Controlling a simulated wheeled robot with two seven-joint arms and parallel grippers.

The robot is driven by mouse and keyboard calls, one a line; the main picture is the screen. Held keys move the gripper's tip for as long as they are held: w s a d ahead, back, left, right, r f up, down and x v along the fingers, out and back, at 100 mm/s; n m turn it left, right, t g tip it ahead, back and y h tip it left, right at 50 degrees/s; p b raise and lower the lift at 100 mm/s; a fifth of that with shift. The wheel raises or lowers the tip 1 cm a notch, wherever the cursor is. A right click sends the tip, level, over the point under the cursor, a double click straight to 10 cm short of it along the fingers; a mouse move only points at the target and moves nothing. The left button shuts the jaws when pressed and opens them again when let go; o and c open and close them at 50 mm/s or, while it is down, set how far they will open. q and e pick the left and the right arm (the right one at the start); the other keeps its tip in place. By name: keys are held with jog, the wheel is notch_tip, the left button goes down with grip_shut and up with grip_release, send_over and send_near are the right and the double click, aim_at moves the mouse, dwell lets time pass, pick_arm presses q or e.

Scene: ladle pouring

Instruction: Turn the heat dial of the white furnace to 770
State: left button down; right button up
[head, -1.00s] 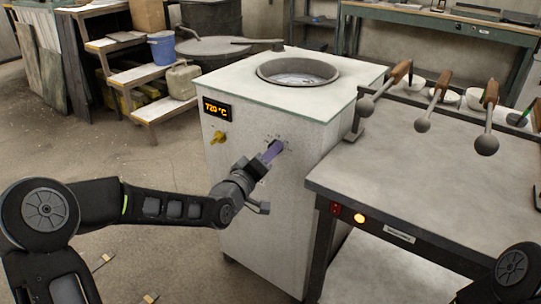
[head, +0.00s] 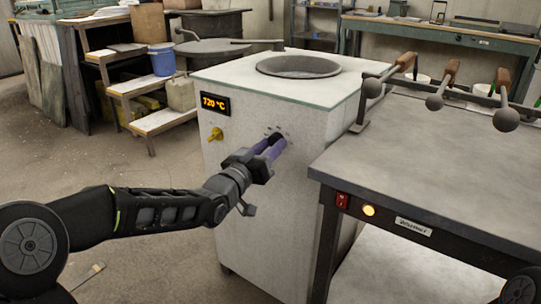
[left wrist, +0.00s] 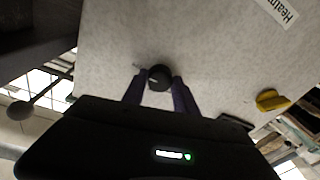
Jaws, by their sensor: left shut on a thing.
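The white furnace (head: 262,185) stands in the middle of the head view. Its display (head: 215,104) reads 720 °C in orange digits. A yellow knob (head: 216,135) sits below the display, and it also shows in the left wrist view (left wrist: 272,100). The black heat dial (left wrist: 159,78) is on the furnace front, between my fingers in the left wrist view. My left gripper (head: 277,145) is at the dial, its purple fingers on either side and shut on it. In the head view the fingers mostly hide the dial. My right gripper is out of view.
A grey table (head: 430,160) stands right of the furnace, with ladles (head: 436,92) on a rack above its back edge. Wooden steps (head: 150,115) with a blue bucket (head: 162,58) stand back left.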

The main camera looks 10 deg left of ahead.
pick_arm(q)
jog(key=shift+f+m, duration=0.1)
jog(key=shift+m, duration=0.3)
jog(key=c, duration=1)
grip_release()
jog(key=shift+o, duration=0.2)
jog(key=shift+s, duration=0.1)
jog(key=p+v, duration=0.1)
jog(key=v, duration=0.6)
jog(key=shift+s+a, duration=0.2)
jog(key=shift+s, duration=0.05)
